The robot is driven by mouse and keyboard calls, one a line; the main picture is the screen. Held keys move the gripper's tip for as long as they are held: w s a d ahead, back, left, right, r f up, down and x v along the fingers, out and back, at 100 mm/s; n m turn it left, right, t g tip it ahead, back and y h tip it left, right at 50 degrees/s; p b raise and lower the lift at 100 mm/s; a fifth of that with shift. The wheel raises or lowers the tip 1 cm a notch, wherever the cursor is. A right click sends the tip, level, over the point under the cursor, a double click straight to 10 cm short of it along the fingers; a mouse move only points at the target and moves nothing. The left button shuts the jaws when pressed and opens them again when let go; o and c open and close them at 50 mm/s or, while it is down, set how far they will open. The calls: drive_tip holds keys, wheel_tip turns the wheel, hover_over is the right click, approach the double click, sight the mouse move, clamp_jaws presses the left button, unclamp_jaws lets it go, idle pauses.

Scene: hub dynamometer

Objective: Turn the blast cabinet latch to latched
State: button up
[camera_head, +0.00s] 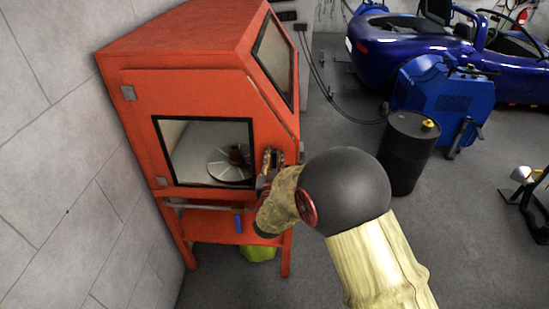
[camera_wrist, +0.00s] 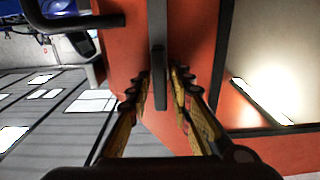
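The orange blast cabinet (camera_head: 200,95) stands at the left in the head view, with a framed window in its door. My gripper (camera_head: 271,160) is at the right edge of that door, and my arm and wrist hide part of this area. In the wrist view, the dark bar-like latch handle (camera_wrist: 158,45) runs up and down in the picture across the orange face. My gripper (camera_wrist: 159,82) is open, with one finger on each side of the bar's lower end. Small gaps seem to show beside the bar. Contact is hard to tell.
A dark curved handle (camera_wrist: 85,22) juts out at the upper left of the wrist view. In the head view, a black drum (camera_head: 405,155), a blue machine (camera_head: 440,95) and a blue car (camera_head: 400,45) stand to the right. Grey floor is clear between cabinet and drum.

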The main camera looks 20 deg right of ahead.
clamp_jaws()
drive_tip(key=shift+n, duration=0.4)
drive_tip(key=n, duration=0.2)
drive_tip(key=n+p, duration=0.1)
drive_tip(key=shift+a+n+p, duration=0.2)
drive_tip(key=shift+n+p, duration=0.1)
drive_tip(key=shift+n, duration=0.1)
drive_tip(key=n+p, duration=0.1)
drive_tip(key=n, duration=0.2)
drive_tip(key=shift+w+n, duration=0.1)
drive_tip(key=shift+n, duration=0.2)
drive_tip(key=n+p, duration=0.2)
drive_tip(key=n, duration=0.3)
drive_tip(key=shift+a+f+p, duration=0.15)
drive_tip(key=shift+p, duration=0.15)
drive_tip(key=n, duration=0.2)
drive_tip(key=n+p, duration=0.1)
drive_tip(key=n, duration=0.1)
drive_tip(key=shift+f+n+p, duration=0.2)
drive_tip(key=shift+n+p, duration=0.1)
